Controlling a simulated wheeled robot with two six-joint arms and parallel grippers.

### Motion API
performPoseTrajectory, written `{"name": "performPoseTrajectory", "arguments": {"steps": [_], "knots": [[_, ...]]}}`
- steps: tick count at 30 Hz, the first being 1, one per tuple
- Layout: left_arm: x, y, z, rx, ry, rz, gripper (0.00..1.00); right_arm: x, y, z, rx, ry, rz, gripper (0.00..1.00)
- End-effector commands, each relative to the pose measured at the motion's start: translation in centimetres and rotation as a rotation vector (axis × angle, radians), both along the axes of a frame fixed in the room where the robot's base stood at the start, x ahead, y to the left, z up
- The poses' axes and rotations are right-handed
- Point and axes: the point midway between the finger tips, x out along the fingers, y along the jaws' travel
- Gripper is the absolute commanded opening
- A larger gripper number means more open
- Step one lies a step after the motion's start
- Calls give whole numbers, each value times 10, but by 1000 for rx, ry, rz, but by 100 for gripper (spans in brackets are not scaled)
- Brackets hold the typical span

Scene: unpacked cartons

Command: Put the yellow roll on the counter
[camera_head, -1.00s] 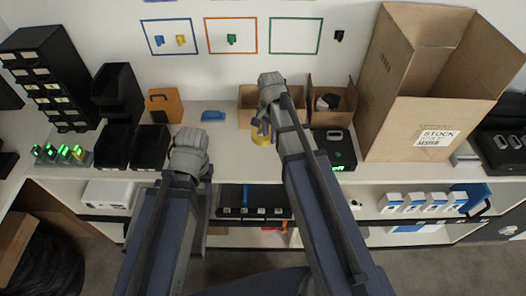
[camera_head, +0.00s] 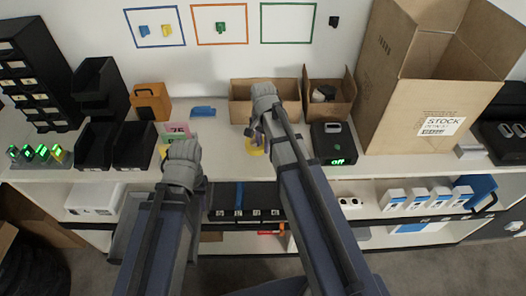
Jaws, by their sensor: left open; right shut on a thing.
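The yellow roll (camera_head: 254,149) is at the front middle of the white counter (camera_head: 222,152), just left of my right forearm. My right gripper (camera_head: 256,138) is at the roll and shut on it; its wrist and arm hide part of both. I cannot tell whether the roll touches the counter. My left gripper (camera_head: 181,151) is over the counter's front edge, left of the roll, open with nothing seen in it. Its fingers are mostly hidden behind the wrist.
Open cartons (camera_head: 249,101) stand behind the roll, and a tall carton (camera_head: 418,90) stands at right. A black device (camera_head: 333,142) is right of my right arm. Black bins (camera_head: 134,146) and a pink-green card (camera_head: 176,131) are at left. The counter between my arms is mostly clear.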

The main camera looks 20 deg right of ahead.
Motion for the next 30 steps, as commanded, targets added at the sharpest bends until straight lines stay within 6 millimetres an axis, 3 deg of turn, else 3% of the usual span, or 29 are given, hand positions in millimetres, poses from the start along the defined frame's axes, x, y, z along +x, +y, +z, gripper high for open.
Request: {"name": "performPoseTrajectory", "arguments": {"steps": [2,15,16,21,23,30], "knots": [[0,0,-14,0,0,0,44,0,0,-14,0,0,0,0],[0,0,-17,0,0,0,44,0,0,-17,0,0,0,0],[0,0,-15,0,0,0,44,0,0,-15,0,0,0,28],[0,0,-15,0,0,0,44,0,0,-15,0,0,0,47],[0,0,-15,0,0,0,44,0,0,-15,0,0,0,54],[0,0,-14,0,0,0,44,0,0,-14,0,0,0,55]]}}
